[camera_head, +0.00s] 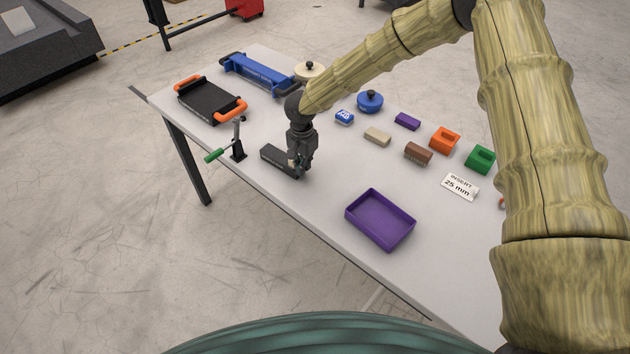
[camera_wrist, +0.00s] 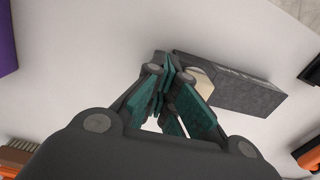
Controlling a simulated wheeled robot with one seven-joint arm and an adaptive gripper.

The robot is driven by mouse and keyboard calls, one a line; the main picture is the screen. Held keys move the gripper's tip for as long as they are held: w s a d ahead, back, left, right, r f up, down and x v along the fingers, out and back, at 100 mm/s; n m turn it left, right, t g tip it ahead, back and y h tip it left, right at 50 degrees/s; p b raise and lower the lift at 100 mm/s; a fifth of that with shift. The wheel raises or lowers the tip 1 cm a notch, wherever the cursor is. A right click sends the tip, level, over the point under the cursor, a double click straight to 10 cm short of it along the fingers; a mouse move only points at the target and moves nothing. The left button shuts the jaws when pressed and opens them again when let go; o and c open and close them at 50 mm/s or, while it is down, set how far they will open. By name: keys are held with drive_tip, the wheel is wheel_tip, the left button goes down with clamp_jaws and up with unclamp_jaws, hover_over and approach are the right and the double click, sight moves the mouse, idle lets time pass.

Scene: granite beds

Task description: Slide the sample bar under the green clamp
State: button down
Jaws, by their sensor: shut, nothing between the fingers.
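The sample bar, a dark grey block (camera_head: 275,157), lies flat on the white table near its front edge. In the wrist view the bar (camera_wrist: 240,88) runs to the right from the fingertips, with a cream patch (camera_wrist: 199,80) at its near end. My gripper (camera_head: 297,170) is down at the bar's right end. Its green-padded fingers (camera_wrist: 164,72) are shut and empty, beside that end; whether they touch it I cannot tell. The clamp, with a green handle (camera_head: 215,155) and black upright base (camera_head: 238,150), stands left of the bar. The bar's left end is apart from it.
A black plate with orange handles (camera_head: 210,100) lies behind the clamp. A blue fixture (camera_head: 258,76) is at the back. A purple tray (camera_head: 380,220) lies right of my gripper. Several small blocks, such as the green one (camera_head: 480,158), stand farther right. Table around the bar is clear.

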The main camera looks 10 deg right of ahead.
drive_tip(key=shift+w+a, duration=2.2)
drive_tip(key=shift+w, duration=0.3)
idle(0.6)
drive_tip(key=shift+s+d, duration=0.3)
drive_tip(key=shift+s, duration=0.05)
idle(0.4)
drive_tip(key=shift+r+p, duration=0.1)
drive_tip(key=shift+p, duration=0.25)
drive_tip(key=shift+r+p, duration=1.55)
drive_tip(key=shift+r, duration=0.9)
drive_tip(key=shift+r, duration=0.1)
wheel_tip(320, 180, up, 12)
